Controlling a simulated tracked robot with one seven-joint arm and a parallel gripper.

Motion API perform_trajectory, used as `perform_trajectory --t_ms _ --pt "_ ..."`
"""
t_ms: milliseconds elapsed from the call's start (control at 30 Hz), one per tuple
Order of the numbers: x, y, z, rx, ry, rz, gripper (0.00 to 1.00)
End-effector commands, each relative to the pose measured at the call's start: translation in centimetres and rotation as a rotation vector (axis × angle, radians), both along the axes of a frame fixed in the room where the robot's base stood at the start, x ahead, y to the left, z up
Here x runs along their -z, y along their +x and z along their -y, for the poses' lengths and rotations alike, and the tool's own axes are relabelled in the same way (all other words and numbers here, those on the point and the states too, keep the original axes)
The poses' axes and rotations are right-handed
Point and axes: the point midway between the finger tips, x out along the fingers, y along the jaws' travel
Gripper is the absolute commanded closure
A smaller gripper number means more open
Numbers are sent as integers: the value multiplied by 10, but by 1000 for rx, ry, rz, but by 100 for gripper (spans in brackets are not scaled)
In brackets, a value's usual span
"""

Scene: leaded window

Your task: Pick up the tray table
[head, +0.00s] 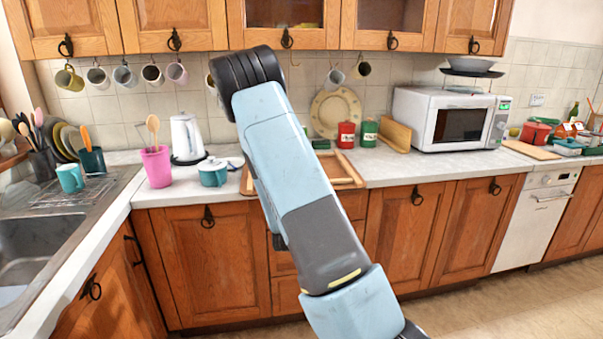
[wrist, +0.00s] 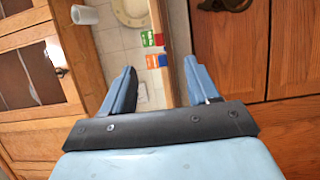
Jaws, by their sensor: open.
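The tray table appears to be the low wooden tray (head: 347,171) lying on the counter below the plate in the head view. My arm crosses in front of it and hides its middle; only its right part and a bit of its left edge show. My gripper (wrist: 160,66) is open in the wrist view, with its two blue fingers well apart and nothing held between them. It faces the cabinets and tiled wall from a distance, apart from the tray. I cannot make out the tray for certain in the wrist view.
On the counter (head: 390,172), a teal pot (head: 213,173), pink cup (head: 157,167) and white kettle (head: 186,137) stand left of the tray. Red (head: 346,135) and green (head: 369,132) tins stand behind it. A microwave (head: 450,118) stands right. Wall cabinets (head: 290,22) overhang.

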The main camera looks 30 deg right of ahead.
Motion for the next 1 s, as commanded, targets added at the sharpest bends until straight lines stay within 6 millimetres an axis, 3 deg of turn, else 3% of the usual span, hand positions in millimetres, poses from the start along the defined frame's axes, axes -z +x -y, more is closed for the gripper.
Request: perform_trajectory --t_ms 300,567,1000 --pt "1 40 33 3 2 0 40" --pt "2 52 42 2 3 -1 40" --pt "6 90 70 2 3 0 40"
